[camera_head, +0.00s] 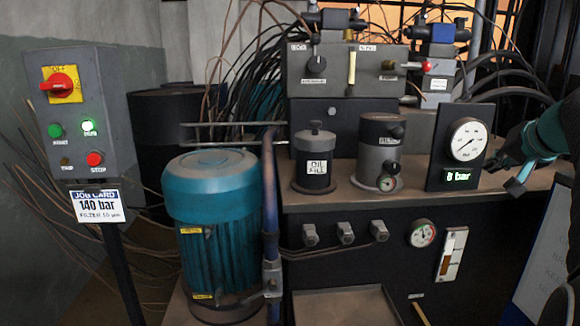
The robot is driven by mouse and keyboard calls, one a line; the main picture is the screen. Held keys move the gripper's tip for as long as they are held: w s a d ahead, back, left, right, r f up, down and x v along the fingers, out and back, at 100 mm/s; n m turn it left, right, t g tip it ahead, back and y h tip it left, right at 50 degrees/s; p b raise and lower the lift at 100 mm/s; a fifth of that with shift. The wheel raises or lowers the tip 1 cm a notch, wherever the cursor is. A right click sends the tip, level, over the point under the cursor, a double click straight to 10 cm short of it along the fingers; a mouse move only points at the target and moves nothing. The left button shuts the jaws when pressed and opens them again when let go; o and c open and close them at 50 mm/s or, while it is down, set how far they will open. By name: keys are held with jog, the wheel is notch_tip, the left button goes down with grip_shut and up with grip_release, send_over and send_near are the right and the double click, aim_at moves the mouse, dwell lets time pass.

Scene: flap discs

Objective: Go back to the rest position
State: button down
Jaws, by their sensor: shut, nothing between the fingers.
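My gripper (507,172) is at the right edge of the view, dark with teal parts, shut and empty. It is just right of the black pressure gauge panel (437,165), in front of the right end of the bench top. I cannot tell whether it touches anything. My arm runs out of view at the right. The panel carries a round white dial (467,140) and a green display that seems to read 8 bar.
A grey control box (110,130) with a red rotary switch, lit green RUN button and red STOP button stands left, above a 140 bar job card (97,206). Hoses hang behind.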

jog(key=s+a+f+n+g+p, duration=0.1)
jog(key=s+a+f+n, duration=0.1)
jog(key=s+a+f, duration=0.4)
jog(key=s+a+f+n+g+p, duration=0.1)
jog(key=s+a+f, duration=0.6)
jog(key=a, duration=0.7)
jog(key=s+a+f+n+g+y+p, duration=0.1)
jog(key=s+a+f+n+g, duration=0.2)
jog(key=s+a+f+n, duration=0.2)
jog(key=s+a+f, duration=0.1)
jog(key=s+a, duration=0.2)
jog(key=a, duration=0.2)
jog(key=shift+a+f+p, duration=0.2)
jog(key=shift+f+p, duration=0.1)
jog(key=shift+p, duration=0.05)
